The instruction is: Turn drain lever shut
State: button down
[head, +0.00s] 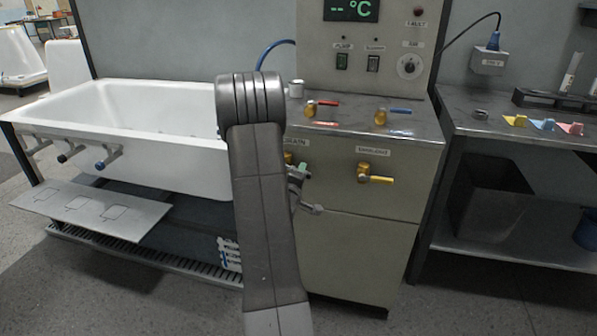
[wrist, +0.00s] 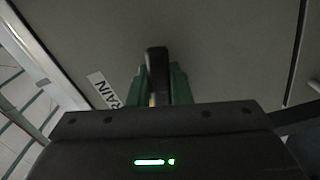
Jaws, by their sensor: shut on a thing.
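The drain lever (wrist: 157,62) shows in the wrist view as a dark upright bar between my green fingers. My gripper (wrist: 160,84) is shut on it, with one finger on each side. In the head view my gripper (head: 299,173) is at the cabinet front, just below the drain label (head: 297,142). A bit of the brass drain valve (head: 288,157) shows beside my arm there. My arm and fingers hide most of the valve, so I cannot tell the lever's exact angle.
A second brass valve with a yellow lever (head: 376,179) sits to the right on the cabinet (head: 350,245). Red (head: 325,103) and blue (head: 399,110) levers are on its top. The white bathtub (head: 150,125) is at left; a steel bench (head: 500,131) is at right.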

jog(key=shift+d+r+n+p, duration=0.1)
jog(key=shift+r+n+p, duration=0.3)
jog(key=shift+n, duration=0.35)
jog(key=shift+r+n+p, duration=0.3)
jog(key=shift+n+p, duration=0.15)
jog(key=shift+n, duration=0.3)
jog(key=c, duration=1.3)
grip_release()
jog(key=v, duration=1.4)
jog(key=shift+r, duration=0.1)
jog(key=shift+w, duration=0.15)
jog(key=x, duration=1.3)
jog(key=shift+w+d, duration=0.15)
jog(key=shift+w, duration=0.2)
